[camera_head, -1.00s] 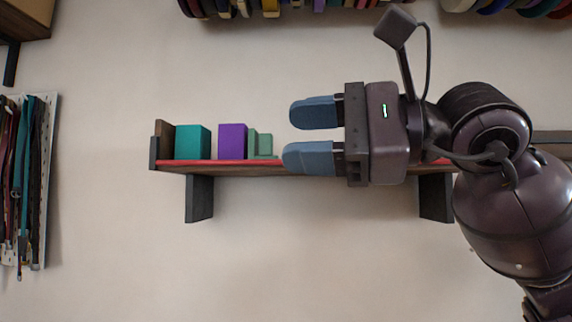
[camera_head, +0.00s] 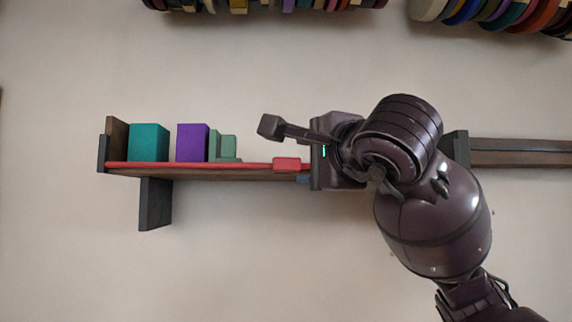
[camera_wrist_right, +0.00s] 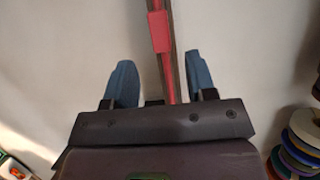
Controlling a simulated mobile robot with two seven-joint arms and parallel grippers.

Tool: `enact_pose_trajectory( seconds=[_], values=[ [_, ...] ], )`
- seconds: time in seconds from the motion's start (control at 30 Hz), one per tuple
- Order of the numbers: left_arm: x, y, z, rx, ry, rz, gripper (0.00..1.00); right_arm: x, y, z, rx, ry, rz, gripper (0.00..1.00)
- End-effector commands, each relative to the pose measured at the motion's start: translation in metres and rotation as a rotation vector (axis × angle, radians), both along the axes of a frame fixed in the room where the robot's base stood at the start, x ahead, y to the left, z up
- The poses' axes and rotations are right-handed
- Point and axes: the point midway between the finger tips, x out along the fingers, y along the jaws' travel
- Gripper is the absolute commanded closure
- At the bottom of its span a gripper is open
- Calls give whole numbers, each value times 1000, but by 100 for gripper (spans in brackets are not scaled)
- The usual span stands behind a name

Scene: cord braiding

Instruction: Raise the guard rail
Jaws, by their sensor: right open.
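The guard rail (camera_head: 200,166) is a thin red strip low along the front edge of a wooden wall shelf (camera_head: 205,174). It carries a thicker red tab (camera_head: 287,164), which also shows in the right wrist view (camera_wrist_right: 160,31). My right gripper (camera_head: 303,179) is just right of the tab, with its fingers mostly hidden behind its body in the head view. In the right wrist view its blue fingers (camera_wrist_right: 158,58) are spread open, one on each side of the shelf edge and the rail, apparently holding nothing. My left gripper is not in view.
A teal block (camera_head: 149,143), a purple block (camera_head: 193,143) and a green stepped block (camera_head: 222,147) stand on the shelf behind the rail. Cord spools (camera_head: 490,12) hang above.

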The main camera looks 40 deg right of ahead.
Motion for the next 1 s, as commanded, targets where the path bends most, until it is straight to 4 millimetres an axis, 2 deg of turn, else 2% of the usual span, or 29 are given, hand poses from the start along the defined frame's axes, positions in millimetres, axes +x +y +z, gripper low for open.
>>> enact_pose_trajectory(
  seconds=[0.1, 0.3, 0.5, 0.9, 0.93, 1.0],
  values=[
    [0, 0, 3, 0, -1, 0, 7, 22, -3, 0, 4, 5, 2, 49],
    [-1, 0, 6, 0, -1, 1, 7, 54, -8, 0, 4, 3, 2, 49],
    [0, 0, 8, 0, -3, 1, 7, 74, -11, 0, 2, 2, 3, 49],
    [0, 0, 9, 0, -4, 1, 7, 81, -12, 0, -1, 0, 2, 49],
    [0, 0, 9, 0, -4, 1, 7, 81, -12, 0, -1, 1, 2, 50],
    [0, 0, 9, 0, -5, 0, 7, 81, -12, 0, 0, 1, 2, 61]
  ],
)
